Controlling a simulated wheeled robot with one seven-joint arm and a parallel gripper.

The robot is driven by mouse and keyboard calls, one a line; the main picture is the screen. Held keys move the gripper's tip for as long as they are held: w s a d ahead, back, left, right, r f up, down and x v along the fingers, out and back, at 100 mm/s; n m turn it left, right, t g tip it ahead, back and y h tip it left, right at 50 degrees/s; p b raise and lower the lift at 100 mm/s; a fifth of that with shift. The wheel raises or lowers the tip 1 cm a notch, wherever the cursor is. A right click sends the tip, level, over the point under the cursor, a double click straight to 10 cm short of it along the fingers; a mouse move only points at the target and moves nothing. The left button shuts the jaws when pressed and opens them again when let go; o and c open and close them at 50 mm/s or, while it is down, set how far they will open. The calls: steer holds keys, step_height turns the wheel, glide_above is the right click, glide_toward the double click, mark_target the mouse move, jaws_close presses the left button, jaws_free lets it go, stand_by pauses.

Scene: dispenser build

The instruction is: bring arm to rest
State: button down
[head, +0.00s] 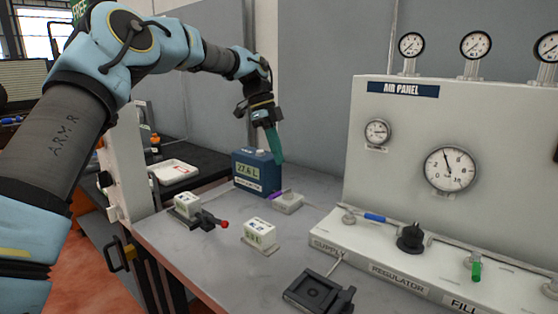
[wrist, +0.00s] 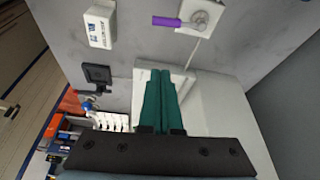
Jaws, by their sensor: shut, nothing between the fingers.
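My gripper (head: 277,158) hangs over the far part of the grey table (head: 190,255), its teal fingers pointing down and slightly to the right. The fingers are together with nothing between them. In the head view they overlap the upper right part of a dark blue box (head: 245,184) with a "27.6 L" display; I cannot tell if they touch it. In the wrist view the closed fingers (wrist: 161,78) show in the middle. My arm is raised and reaches in from the left.
A purple-handled valve block (head: 288,203) also shows in the wrist view (wrist: 200,18). A white block with a red-knobbed lever (head: 188,206), another white block (head: 260,233) and a black fixture (head: 318,292) stand on the table. The air panel (head: 400,150) fills the right.

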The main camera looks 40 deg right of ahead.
steer(key=shift+a, duration=0.1)
stand_by(0.3)
steer(key=w+a+f+n+t, duration=0.1)
steer(key=w+a+f+n, duration=0.1)
steer(key=a+n, duration=0.6)
steer(key=w+a+f+n+t, duration=0.1)
steer(key=a+f+n, duration=0.15)
steer(key=a, duration=0.85)
steer(key=w+a+f+n+t, duration=0.2)
steer(key=a+n, duration=0.4)
steer(key=a, duration=0.4)
steer(key=s+a+f+n, duration=0.1)
steer(key=s+a+n, duration=0.2)
steer(key=a, duration=0.4)
steer(key=s+a+f+n+t, duration=0.1)
steer(key=s+a+n, duration=0.2)
steer(key=a+n, duration=0.3)
steer(key=s+a+f+n+y, duration=0.1)
steer(key=s+a+f+n, duration=0.1)
steer(key=s+a+n, duration=0.2)
steer(key=a+n, duration=0.1)
steer(key=a, duration=0.2)
steer(key=shift+a, duration=0.4)
